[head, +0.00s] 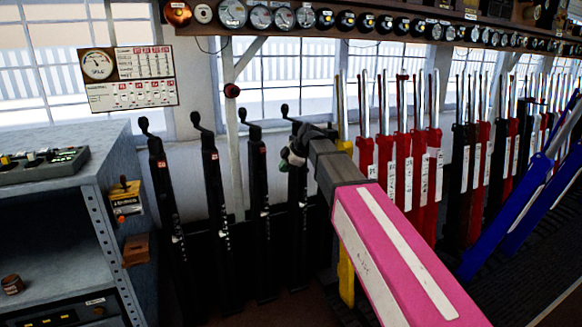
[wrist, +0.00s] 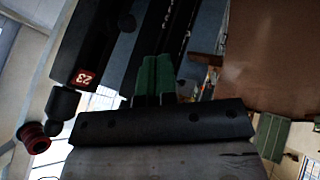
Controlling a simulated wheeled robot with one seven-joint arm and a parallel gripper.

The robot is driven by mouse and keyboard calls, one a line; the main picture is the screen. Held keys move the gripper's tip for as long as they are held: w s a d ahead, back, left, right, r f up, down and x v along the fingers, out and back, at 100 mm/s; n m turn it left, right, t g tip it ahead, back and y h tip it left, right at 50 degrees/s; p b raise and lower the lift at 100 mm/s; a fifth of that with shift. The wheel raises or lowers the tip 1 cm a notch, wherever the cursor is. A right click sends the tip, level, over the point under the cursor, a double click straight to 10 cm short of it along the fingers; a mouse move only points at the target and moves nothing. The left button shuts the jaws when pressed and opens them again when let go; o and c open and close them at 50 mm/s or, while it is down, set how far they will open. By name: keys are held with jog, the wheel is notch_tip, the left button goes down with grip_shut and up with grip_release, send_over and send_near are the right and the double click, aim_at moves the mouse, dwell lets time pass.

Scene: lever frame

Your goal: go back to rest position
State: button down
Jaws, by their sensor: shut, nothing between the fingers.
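My gripper (head: 291,157) is at the end of my pink and grey arm, in front of the fourth black lever (head: 297,200) from the left in the head view. In the wrist view its green fingers (wrist: 155,75) are together with nothing between them. A black lever (wrist: 92,45) with a red tag numbered 23 is close beside the fingers there. I cannot tell whether the gripper touches a lever. In the head view several black levers stand upright left of the gripper, and several red levers (head: 400,170) stand in a row to its right. My arm partly hides a yellow lever (head: 346,270).
Blue levers (head: 520,205) lean out toward me at the right. A grey shelf unit (head: 75,190) stands at the left. A shelf with round instruments (head: 380,22) runs above the levers. A red knob (head: 232,90) is on the post, and it also appears in the wrist view (wrist: 33,137).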

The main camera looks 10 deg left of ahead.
jog(key=s+d+f+m+h, duration=0.25)
jog(key=d+f+m, duration=0.35)
jog(key=d+f, duration=0.3)
jog(key=s+d+f+m+h, duration=0.1)
jog(key=s+d+f+m, duration=0.35)
jog(key=d+f, duration=0.45)
jog(key=s+d+f+m+g+h, duration=0.2)
jog(key=s+d+f+m+h, duration=0.1)
jog(key=s+d+f+m, duration=0.9)
jog(key=s+d+f, duration=0.1)
jog(key=d, duration=0.3)
jog(key=shift+s+d+f, duration=0.2)
jog(key=shift+s+f, duration=0.1)
jog(key=shift+f, duration=0.05)
